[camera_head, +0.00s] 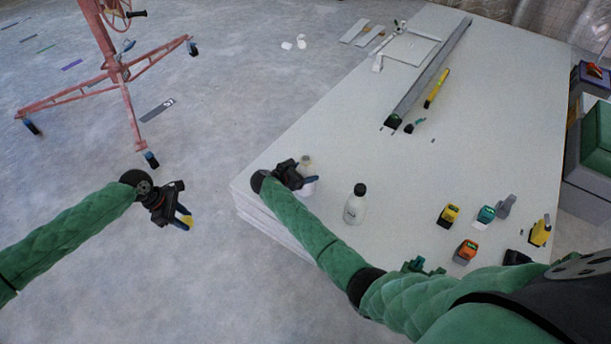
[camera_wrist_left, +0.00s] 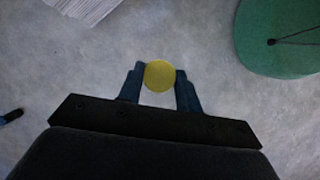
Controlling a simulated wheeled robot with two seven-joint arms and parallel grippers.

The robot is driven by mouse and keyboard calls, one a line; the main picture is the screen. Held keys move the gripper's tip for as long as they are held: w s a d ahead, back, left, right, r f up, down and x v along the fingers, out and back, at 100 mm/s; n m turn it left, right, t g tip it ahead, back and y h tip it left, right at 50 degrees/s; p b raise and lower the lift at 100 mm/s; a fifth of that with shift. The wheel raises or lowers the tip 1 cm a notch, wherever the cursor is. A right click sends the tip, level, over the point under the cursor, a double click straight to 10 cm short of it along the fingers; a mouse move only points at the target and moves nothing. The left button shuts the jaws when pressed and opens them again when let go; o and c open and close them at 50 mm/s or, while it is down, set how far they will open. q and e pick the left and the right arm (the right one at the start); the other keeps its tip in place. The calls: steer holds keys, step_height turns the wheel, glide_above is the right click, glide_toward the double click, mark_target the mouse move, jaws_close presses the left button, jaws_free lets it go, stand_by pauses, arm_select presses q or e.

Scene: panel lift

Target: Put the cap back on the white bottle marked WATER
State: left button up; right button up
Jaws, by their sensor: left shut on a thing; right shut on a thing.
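My left gripper (camera_head: 186,218) is shut on a yellow cap (camera_wrist_left: 160,76) and holds it over the floor, left of the stacked panels. The cap also shows in the head view (camera_head: 187,220). My right gripper (camera_head: 306,181) is shut on a pale bottle (camera_head: 307,188) at the near left corner of the panel stack. The gripper hides part of this bottle, and I cannot read any marking on it. A second white bottle (camera_head: 354,209) with a black cap stands upright to its right, apart from the gripper.
The panel stack (camera_head: 320,130) forms a wide pale surface. Several small tools, including a yellow one (camera_head: 448,214) and an orange one (camera_head: 466,251), stand at the right. A long grey bar (camera_head: 433,73) and yellow level (camera_head: 437,88) lie farther back. A red wheeled stand (camera_head: 120,75) is on the floor.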

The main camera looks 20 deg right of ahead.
mark_target(301, 167)
arm_select(q)
steer(key=shift+r, duration=0.25)
arm_select(e)
step_height(301, 167, up, 3)
steer(key=shift+r, duration=0.15)
arm_select(q)
steer(key=shift+r+p, duration=0.7)
steer(key=shift+p, duration=0.2)
arm_select(e)
steer(key=s+d+r, duration=0.3)
steer(key=s+r, duration=0.4)
steer(key=s, duration=0.4)
steer(key=shift+d, duration=0.3)
